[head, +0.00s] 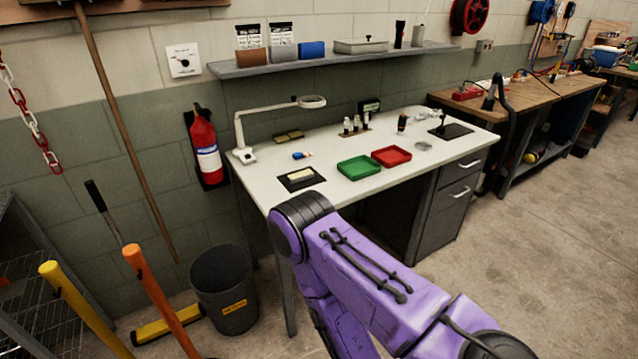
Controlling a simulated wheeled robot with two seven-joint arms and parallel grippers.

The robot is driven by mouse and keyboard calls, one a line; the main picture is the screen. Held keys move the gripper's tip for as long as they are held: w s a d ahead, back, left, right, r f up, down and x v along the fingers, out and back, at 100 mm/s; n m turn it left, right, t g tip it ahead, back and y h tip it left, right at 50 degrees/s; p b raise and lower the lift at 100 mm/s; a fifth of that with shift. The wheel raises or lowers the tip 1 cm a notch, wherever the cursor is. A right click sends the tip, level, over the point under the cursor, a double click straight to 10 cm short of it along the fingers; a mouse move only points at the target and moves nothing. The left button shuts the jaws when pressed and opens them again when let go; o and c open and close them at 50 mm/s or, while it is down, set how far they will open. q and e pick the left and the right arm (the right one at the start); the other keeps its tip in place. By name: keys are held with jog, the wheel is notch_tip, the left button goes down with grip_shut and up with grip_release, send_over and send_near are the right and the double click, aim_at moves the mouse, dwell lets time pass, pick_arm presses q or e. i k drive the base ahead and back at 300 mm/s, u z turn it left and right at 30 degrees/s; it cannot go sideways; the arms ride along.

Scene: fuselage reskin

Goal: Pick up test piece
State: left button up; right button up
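A pale yellow flat piece (300,174), which may be the test piece, lies on a small black mat (287,184) at the front left of the white workbench (330,190). It is small in this view and I cannot make out its details. A purple arm of mine comes in from the lower right, bends near the bench's front left corner and runs down out of the picture. Neither gripper shows, so I cannot see whether either holds anything.
A green tray (359,167) and a red tray (391,156) stand mid-bench. A magnifier lamp (243,130) stands at the left, with small bottles (355,124) behind. A bin (224,290) and upright poles (160,300) stand left of the bench. Floor at right is clear.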

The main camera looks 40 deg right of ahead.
aim_at(304, 174)
jog(key=z, duration=1.35)
